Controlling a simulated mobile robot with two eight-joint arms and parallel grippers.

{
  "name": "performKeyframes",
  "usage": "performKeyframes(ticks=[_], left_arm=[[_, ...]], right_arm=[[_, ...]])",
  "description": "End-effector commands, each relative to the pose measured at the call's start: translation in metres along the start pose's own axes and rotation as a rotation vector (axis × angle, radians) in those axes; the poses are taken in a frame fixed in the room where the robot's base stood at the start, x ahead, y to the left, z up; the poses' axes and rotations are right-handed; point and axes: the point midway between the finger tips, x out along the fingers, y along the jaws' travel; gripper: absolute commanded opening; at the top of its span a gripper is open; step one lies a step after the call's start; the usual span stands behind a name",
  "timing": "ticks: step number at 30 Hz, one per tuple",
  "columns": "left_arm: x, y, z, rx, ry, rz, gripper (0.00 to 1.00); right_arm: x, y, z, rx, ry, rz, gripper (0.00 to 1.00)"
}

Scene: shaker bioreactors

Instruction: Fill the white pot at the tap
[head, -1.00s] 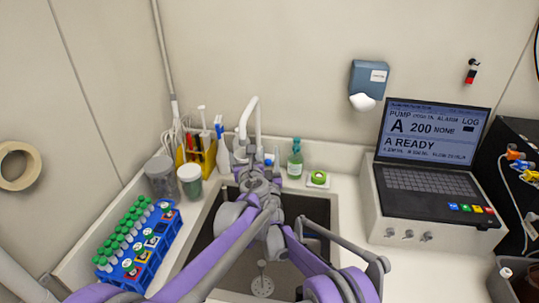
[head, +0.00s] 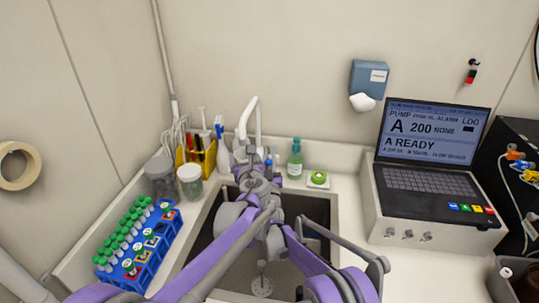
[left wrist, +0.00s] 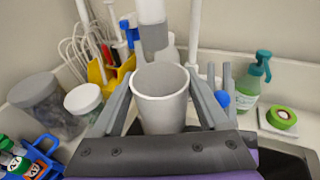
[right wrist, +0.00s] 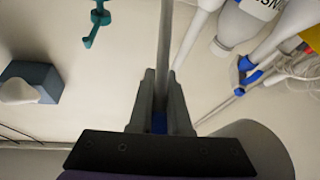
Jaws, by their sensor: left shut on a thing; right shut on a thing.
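The white pot (left wrist: 160,95) is upright between the fingers of my left gripper (left wrist: 163,98), which is shut on it. The tap's spout (left wrist: 152,35) hangs just above the pot's mouth. No water shows in the pot's visible interior. The white tap (head: 247,120) rises behind the sink in the head view, where my arms hide the pot. My right gripper (right wrist: 160,110) is shut on a small blue piece (right wrist: 158,122), apparently the tap's knob. That blue piece also shows beside the pot in the left wrist view (left wrist: 221,98).
The sink (head: 318,208) lies below my arms. A green soap bottle (head: 295,160) and a green round item (head: 318,178) stand behind it. Two jars, including a white-lidded one (head: 190,182), and a blue tube rack (head: 140,255) are left. A laptop (head: 435,165) stands right.

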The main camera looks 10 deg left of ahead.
Motion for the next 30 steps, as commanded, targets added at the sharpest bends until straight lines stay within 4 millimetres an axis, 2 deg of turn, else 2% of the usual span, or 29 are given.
performKeyframes(ticks=[30], left_arm=[[0.0, 0.0, 0.0002, 0.0, 0.0, 0.0, 0.25]], right_arm=[[-0.0034, -0.0011, 0.0025, -0.005, 0.028, 0.004, 0.0]])
